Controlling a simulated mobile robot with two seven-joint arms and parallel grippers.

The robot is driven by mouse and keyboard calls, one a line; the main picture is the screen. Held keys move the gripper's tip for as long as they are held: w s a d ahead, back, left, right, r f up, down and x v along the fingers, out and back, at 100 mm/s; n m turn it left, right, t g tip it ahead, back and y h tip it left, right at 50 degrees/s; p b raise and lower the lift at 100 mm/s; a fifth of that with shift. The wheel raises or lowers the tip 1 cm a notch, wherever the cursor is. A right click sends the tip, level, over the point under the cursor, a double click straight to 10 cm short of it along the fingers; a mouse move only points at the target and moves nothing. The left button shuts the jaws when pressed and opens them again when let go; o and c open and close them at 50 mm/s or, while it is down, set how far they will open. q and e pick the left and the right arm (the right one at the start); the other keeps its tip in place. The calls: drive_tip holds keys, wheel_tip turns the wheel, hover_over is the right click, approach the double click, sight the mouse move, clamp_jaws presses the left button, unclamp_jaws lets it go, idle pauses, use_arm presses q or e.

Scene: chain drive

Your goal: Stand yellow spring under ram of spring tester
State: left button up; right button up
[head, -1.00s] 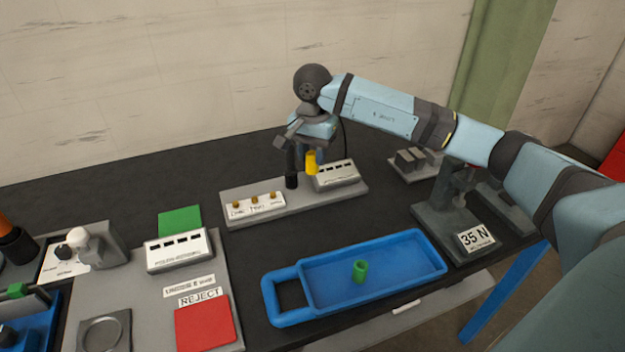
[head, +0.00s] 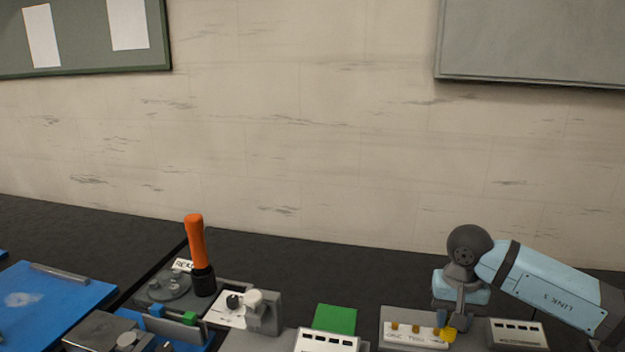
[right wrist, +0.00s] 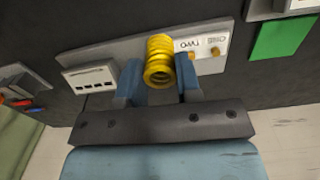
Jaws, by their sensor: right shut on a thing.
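The yellow spring (right wrist: 159,62) is a coil held between the two blue fingers of my right gripper (right wrist: 158,84) in the right wrist view. In the head view the spring (head: 448,333) shows under the right gripper (head: 446,322), in front of the right end of a white label on a grey board. I cannot tell whether it touches the board. The grey stand marked 35 N, which looks like the spring tester, is outside the current views. My left gripper is not in view.
The grey board (right wrist: 112,56) carries a white slotted box (head: 518,333) and several brass pegs. Further left are a green square (head: 336,318), another slotted box (head: 328,341), an upright orange handle (head: 196,240) and a blue mat (head: 50,300). Dark bench behind is clear.

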drive_tip(key=s+a+r+n+p, duration=0.3)
drive_tip(key=s+r+p, duration=0.4)
drive_tip(key=s+p, duration=0.3)
drive_tip(key=p, duration=0.3)
drive_tip(key=shift+s, duration=0.4)
drive_tip(key=shift+a+f, duration=0.1)
